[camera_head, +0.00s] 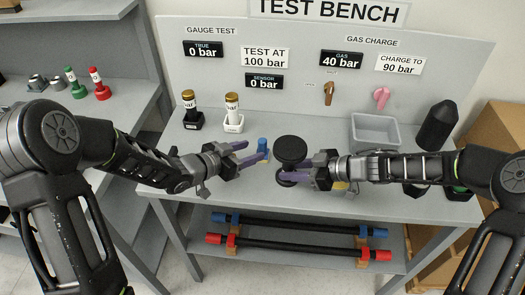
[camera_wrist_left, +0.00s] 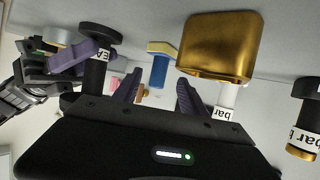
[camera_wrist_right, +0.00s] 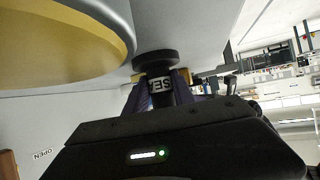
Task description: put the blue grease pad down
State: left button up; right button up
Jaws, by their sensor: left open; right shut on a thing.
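The blue grease pad (camera_head: 262,146) is a small blue cylinder at my left fingertips, over the front of the bench. In the left wrist view it shows as a blue post with a yellow end (camera_wrist_left: 160,70), in the gap between the fingers. My left gripper (camera_head: 258,156) is open around or just short of it. I cannot tell whether the pad touches the bench. My right gripper (camera_head: 296,176) is shut on a black round-ended tool (camera_head: 290,150), whose label is partly hidden by the fingers. The tool is close to the right of the pad.
A black gauge (camera_head: 190,110) and a white gauge (camera_head: 232,112) stand behind my left gripper. A grey bin (camera_head: 375,130) and a dark cylinder (camera_head: 437,125) stand at the back right. Two rods (camera_head: 300,248) lie on the lower shelf.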

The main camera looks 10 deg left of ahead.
aim_at(259, 149)
pick_arm(q)
jog(key=shift+w+d+f, duration=0.2)
jog(key=shift+w+d, duration=0.15)
jog(key=shift+w, duration=0.05)
jog(key=shift+x, duration=2.6)
jog(key=shift+f, duration=0.1)
jog(key=shift+s, duration=0.1)
grip_shut()
